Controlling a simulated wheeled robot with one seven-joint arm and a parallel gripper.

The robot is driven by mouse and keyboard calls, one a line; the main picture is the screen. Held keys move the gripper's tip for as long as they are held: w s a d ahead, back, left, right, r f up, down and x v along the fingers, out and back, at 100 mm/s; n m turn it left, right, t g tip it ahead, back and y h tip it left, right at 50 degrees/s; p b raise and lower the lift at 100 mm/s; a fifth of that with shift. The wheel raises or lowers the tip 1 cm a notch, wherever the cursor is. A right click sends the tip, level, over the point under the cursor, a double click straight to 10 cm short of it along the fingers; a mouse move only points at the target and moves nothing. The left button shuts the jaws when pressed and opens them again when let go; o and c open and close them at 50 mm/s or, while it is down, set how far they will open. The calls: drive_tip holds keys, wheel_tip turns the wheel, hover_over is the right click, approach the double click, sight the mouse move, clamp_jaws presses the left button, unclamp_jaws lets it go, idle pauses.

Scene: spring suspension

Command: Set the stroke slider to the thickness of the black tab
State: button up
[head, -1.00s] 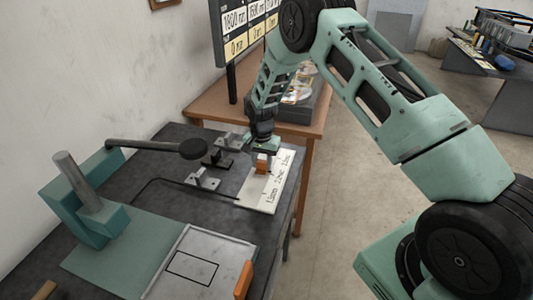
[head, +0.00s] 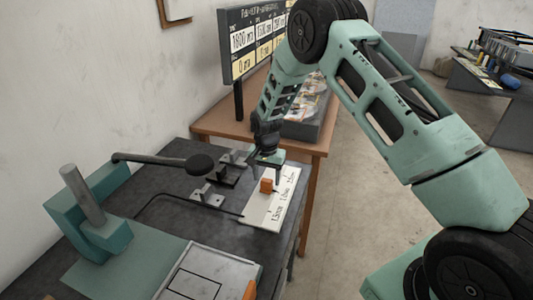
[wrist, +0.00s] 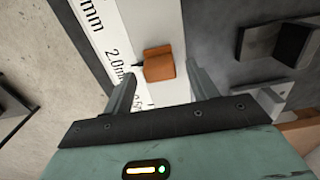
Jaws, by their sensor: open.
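The stroke slider is an orange block (head: 266,186) on a white scale plate (head: 257,214) at the bench's right edge. In the wrist view the slider (wrist: 159,63) has a small dark pointer on its left side, close to the 2.0 mm mark. My gripper (head: 265,172) is open, just above the slider and apart from it. In the wrist view the fingers of my gripper (wrist: 162,85) stand on either side below the slider, holding nothing. A black piece on a grey bracket (head: 222,177) stands left of the plate; I cannot tell whether it is the black tab.
A black-knobbed lever (head: 199,164) reaches over the bench from the teal press (head: 93,222). Metal brackets (head: 207,195) stand left of the scale plate. A wooden table (head: 216,124) with a display board (head: 252,42) is behind.

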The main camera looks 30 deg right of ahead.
sight(267, 180)
wheel_tip(267, 180, up, 15)
drive_tip(key=b, duration=0.3)
drive_tip(key=shift+r+b, duration=0.2)
drive_tip(key=shift+b, duration=0.15)
